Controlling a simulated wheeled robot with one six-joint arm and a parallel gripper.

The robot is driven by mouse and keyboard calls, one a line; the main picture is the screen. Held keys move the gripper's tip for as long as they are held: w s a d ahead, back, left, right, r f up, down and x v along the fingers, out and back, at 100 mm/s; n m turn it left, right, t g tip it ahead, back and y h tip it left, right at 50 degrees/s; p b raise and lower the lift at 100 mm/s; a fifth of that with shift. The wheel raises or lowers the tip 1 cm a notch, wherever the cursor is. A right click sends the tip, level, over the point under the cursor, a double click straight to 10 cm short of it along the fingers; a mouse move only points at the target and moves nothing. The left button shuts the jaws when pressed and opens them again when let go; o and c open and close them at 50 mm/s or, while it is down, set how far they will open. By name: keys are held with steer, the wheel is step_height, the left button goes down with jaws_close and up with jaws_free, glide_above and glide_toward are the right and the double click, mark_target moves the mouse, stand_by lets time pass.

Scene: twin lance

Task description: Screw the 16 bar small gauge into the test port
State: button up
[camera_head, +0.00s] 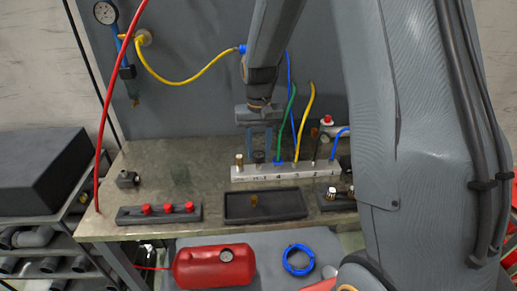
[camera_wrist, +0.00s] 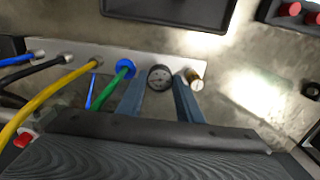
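My gripper (camera_head: 259,152) points down over the left end of the white port block (camera_head: 240,174). In the wrist view, a small round gauge (camera_wrist: 160,78) with a dark dial sits between my two blue fingers, which press close on both sides of it. Its dial faces the wrist camera, and its marking is too small to read. The gauge is at the block's row of ports; I cannot tell how far it is screwed in or which port is the test port. A brass fitting (camera_wrist: 195,80) stands on the block beside my finger, near the block's end.
Green (camera_head: 286,118), yellow (camera_head: 306,115) and blue hoses rise from the block close to my gripper. A black tray (camera_head: 232,208) with a small brass piece (camera_head: 254,201) lies in front. A red-capped rack (camera_head: 130,217) is at left. The bench left of the block is mostly clear.

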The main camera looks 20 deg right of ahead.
steer(key=c, duration=0.3)
steer(key=o, duration=0.9)
steer(key=shift+c, duration=0.2)
